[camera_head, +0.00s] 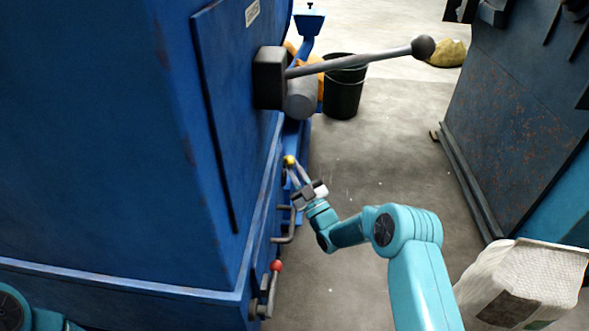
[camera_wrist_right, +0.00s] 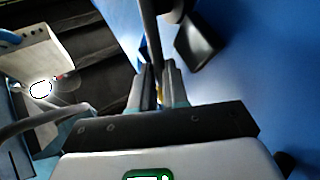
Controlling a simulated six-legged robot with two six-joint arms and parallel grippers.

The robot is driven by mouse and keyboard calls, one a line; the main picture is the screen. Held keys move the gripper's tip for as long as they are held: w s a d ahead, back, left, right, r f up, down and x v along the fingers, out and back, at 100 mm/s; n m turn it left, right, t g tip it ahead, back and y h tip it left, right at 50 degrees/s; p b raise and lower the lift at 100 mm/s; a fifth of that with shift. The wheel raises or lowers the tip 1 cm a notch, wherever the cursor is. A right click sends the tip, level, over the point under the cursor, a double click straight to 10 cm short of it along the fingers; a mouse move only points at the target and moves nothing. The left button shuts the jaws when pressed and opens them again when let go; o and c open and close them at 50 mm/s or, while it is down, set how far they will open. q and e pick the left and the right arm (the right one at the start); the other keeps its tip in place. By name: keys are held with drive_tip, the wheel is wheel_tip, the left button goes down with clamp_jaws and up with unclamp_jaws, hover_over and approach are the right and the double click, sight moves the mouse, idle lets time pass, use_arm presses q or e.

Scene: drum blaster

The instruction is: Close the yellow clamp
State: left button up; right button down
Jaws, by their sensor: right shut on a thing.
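The yellow clamp shows as a yellow ball knob (camera_head: 289,160) on the lower side of the blue machine. My right gripper (camera_head: 292,170) reaches it from the right, with its fingers at the knob. In the right wrist view the fingers (camera_wrist_right: 160,78) are close together on a dark rod (camera_wrist_right: 149,30), with a small bit of yellow between them. The right gripper is shut on the clamp's handle. The clamp's base is mostly hidden behind the gripper. My left gripper is out of view; only part of my left arm shows at the bottom left.
Below the gripper are a grey bent handle (camera_head: 289,232) and a red-knobbed clamp (camera_head: 276,266) on the machine. A long grey lever (camera_head: 365,60) juts out above. A black bucket (camera_head: 343,90) stands behind. A white sack (camera_head: 522,285) is at the lower right. The floor between the machines is clear.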

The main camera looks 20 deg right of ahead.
drive_tip(key=c, duration=1.1)
unclamp_jaws()
drive_tip(key=shift+a, duration=0.1)
drive_tip(key=shift+r, duration=0.1)
